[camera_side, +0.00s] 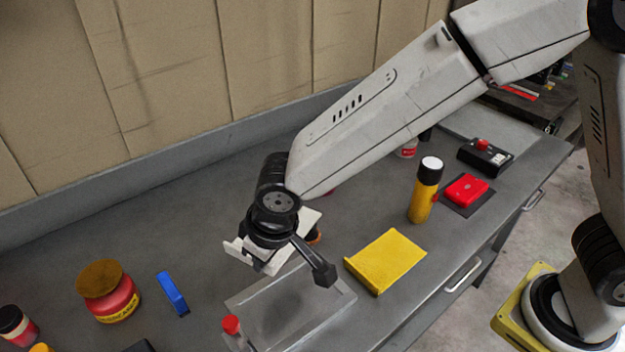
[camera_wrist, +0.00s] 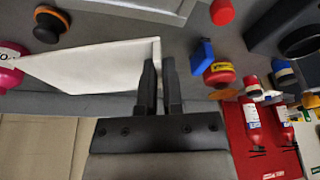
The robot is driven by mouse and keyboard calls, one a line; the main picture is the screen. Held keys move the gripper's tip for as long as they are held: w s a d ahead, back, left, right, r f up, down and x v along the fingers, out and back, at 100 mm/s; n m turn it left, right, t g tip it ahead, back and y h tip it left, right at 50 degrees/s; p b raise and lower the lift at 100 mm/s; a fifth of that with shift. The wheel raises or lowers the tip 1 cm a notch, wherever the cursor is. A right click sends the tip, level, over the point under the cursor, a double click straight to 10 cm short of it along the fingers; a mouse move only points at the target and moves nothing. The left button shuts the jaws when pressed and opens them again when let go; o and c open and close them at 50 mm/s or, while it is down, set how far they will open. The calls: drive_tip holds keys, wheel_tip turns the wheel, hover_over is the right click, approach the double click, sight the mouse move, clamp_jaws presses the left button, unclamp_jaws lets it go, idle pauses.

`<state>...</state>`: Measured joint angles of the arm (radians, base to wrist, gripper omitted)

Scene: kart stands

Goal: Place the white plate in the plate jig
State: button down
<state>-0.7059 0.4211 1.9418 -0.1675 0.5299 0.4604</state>
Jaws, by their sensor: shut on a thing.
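The white plate (camera_wrist: 85,68) is flat with a narrow raised edge. It is between the fingertips of my gripper (camera_wrist: 160,70) in the wrist view, pinched at that edge. In the side view the white plate (camera_side: 311,219) shows partly beneath my wrist, which hides much of it, and appears held above the bench. My gripper (camera_side: 266,256) is shut on it there, its fingers mostly hidden. A shallow grey, see-through tray-like piece (camera_side: 318,303) lies just below and in front of the gripper. I cannot tell for sure whether this is the plate jig.
A yellow sheet (camera_side: 387,258) lies right of the tray, with a yellow spray can (camera_side: 422,195) behind it. A red block (camera_side: 466,189) and a button box (camera_side: 485,155) are further right. A red pot (camera_side: 110,298) and blue piece (camera_side: 172,292) stand left.

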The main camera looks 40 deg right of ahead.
drive_tip(key=s+d+m, duration=0.2)
drive_tip(key=s, duration=0.5)
drive_tip(key=s+d+r+m+h, duration=0.1)
drive_tip(key=s+d+m, duration=0.1)
drive_tip(key=s, duration=0.6)
drive_tip(key=shift+s+d+r, duration=0.2)
drive_tip(key=shift+d, duration=0.1)
drive_tip(key=shift+w+a, duration=0.1)
hover_over(263, 334)
drive_tip(key=s, duration=0.1)
drive_tip(key=shift+s+d+f, duration=0.1)
drive_tip(key=shift+f, duration=2.25)
drive_tip(key=shift+s+d+f, duration=0.1)
drive_tip(key=shift+f, duration=2.25)
drive_tip(key=shift+w+a+f, duration=0.15)
drive_tip(key=shift+w+f, duration=0.1)
drive_tip(key=shift+f, duration=0.3)
drive_tip(key=shift+s+x, duration=0.15)
drive_tip(key=shift+x, duration=0.5)
drive_tip(key=shift+s+x, duration=0.15)
drive_tip(key=shift+x, duration=0.45)
